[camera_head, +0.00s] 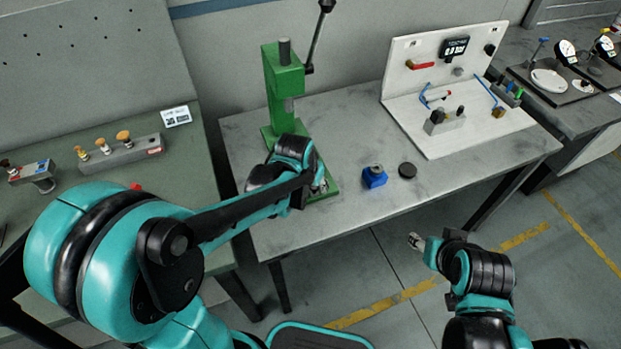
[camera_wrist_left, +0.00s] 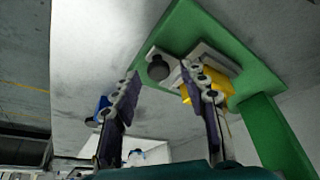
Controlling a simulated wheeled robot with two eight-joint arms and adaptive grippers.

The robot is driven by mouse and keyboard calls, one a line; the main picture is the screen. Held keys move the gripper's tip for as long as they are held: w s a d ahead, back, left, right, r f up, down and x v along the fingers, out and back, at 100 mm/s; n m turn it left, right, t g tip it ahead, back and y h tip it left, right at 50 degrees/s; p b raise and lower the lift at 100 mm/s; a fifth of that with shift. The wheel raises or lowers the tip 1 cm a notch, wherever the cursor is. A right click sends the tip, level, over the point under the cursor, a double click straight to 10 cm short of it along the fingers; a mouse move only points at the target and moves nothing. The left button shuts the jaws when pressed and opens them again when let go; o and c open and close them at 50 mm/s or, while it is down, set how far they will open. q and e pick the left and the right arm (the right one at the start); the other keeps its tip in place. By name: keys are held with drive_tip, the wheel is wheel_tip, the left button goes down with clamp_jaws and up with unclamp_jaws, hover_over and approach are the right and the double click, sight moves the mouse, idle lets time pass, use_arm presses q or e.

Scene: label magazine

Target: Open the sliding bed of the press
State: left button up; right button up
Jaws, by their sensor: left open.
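The green press (camera_head: 283,85) stands on the grey table, with its lever up. Its base also shows in the left wrist view (camera_wrist_left: 190,30). On the base is a light metal bed (camera_wrist_left: 208,56) with a dark round knob (camera_wrist_left: 158,68) at its end and a yellow part (camera_wrist_left: 222,84) beside it. My left gripper (camera_head: 318,186) is over the front of the press base. In the left wrist view its fingers (camera_wrist_left: 165,88) are open, with the knob showing between them and no contact clear. My arm hides much of the bed in the head view. My right gripper (camera_head: 415,242) is away from the press, in front of the table.
A white panel fixture (camera_head: 440,75) stands at the table's right. A green bench (camera_head: 175,170) with knobbed blocks is on the left. The table's front middle is clear.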

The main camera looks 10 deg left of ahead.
use_arm(q)
drive_tip(key=v, duration=1.1)
drive_tip(key=shift+r, duration=0.25)
drive_tip(key=shift+a, duration=0.1)
drive_tip(key=s+a+f+n+t, duration=0.2)
drive_tip(key=s+a, duration=0.3)
drive_tip(key=s, duration=0.6)
drive_tip(key=shift+s+t+y, duration=0.25)
drive_tip(key=shift+t+y, duration=0.05)
drive_tip(key=shift+y, duration=0.1)
